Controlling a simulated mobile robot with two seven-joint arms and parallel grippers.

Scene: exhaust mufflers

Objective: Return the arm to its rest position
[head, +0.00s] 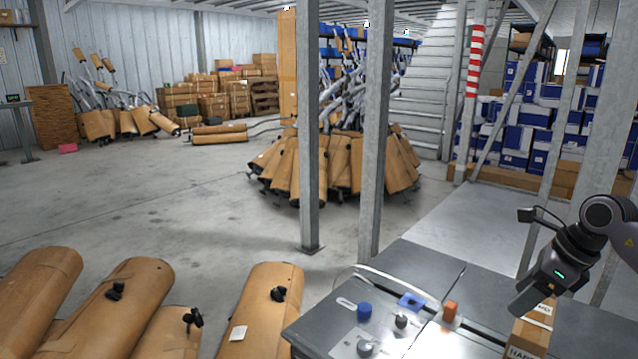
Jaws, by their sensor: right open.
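My right arm comes in from the right edge, bent downward. Its dark gripper (527,300) points down and to the left over the grey workbench. It is open. A small cardboard box (531,332) with printed letters stands just below and beside the gripper; I cannot tell whether they touch. My left gripper is not in view.
The grey workbench (440,262) carries a blue knob (364,311), an orange block (450,311) and a blue piece (411,301). Cardboard-wrapped mufflers (262,305) lie at the lower left. Metal posts (375,130) stand behind the bench.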

